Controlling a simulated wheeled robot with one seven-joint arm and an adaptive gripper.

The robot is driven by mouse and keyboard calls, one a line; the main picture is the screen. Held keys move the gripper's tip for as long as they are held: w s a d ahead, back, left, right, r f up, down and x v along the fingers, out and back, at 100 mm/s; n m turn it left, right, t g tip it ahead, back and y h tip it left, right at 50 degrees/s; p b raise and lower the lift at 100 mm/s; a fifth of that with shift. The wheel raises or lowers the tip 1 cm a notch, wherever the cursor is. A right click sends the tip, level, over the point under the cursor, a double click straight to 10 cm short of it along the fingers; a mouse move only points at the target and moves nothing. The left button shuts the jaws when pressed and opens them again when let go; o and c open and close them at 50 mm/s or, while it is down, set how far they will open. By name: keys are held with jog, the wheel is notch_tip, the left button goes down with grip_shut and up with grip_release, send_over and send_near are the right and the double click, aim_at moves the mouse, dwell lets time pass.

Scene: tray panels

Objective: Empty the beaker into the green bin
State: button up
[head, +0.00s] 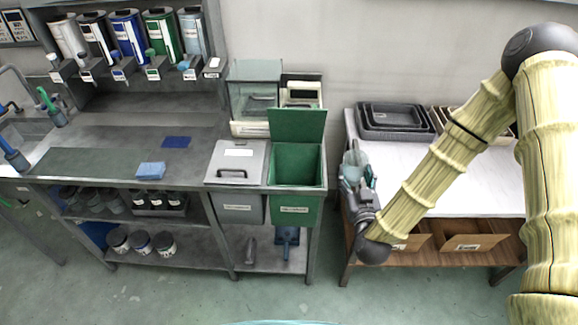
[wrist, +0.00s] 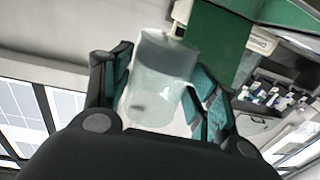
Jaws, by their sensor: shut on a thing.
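The beaker (head: 352,157) is clear and pale, held just right of the green bin in the head view. In the wrist view the beaker (wrist: 160,75) stands between my two teal-padded fingers, with a small dark patch low on it; I cannot tell what it contains. My gripper (head: 359,170) is shut on it, above the left edge of the white table. The green bin (head: 297,200) is open, its lid (head: 298,125) raised at the back. The bin's inside looks empty from here. Green also shows at the upper right in the wrist view (wrist: 218,42).
A grey bin (head: 237,205) with a closed lid stands left of the green one. Behind are a glass-fronted box (head: 255,92) and a cream device (head: 301,94). Grey trays (head: 390,119) sit on the white table (head: 440,185), whose middle looks clear.

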jog(key=w+a+f+n+g+y+b, duration=0.1)
jog(key=a+n+g+y+b, duration=0.2)
jog(key=a+b, duration=0.4)
jog(key=w+a+f+n+g+y+b, duration=0.1)
jog(key=w+a+n+g+y+b, duration=0.1)
jog(key=a+n+g+y+b, duration=0.2)
jog(key=w+a+f+n+g+y+b, duration=0.1)
jog(key=a+n+g+y+b, duration=0.3)
jog(key=a+y+b, duration=0.4)
jog(key=shift+w+a+n+b, duration=0.15)
jog(key=shift+a+n+b, duration=0.85)
jog(key=shift+b, duration=1.5)
jog(key=shift+a, duration=0.25)
jog(key=shift+d+r, duration=0.1)
jog(key=shift+r, duration=0.05)
jog(key=shift+w+d+r+m+y+p, duration=0.15)
jog(key=shift+w+r+m+y+p, duration=0.1)
jog(key=shift+m+p, duration=0.3)
jog(key=shift+w+d+r+m+y+p, duration=0.15)
jog(key=shift+m+y+p, duration=0.1)
jog(key=shift+m+p, duration=0.25)
jog(key=shift+w+d+f+m+t+p, duration=0.3)
jog(key=shift+w+f+m, duration=0.2)
jog(key=shift+m, duration=1.35)
jog(key=shift+w+d+f+m+t+p, duration=0.25)
jog(key=shift+w+f+m, duration=0.2)
jog(key=shift+m, duration=1.4)
jog(key=shift+w+d+f+m+t+p, duration=0.3)
jog(key=shift+w+f+m, duration=0.2)
jog(key=shift+m, duration=1.35)
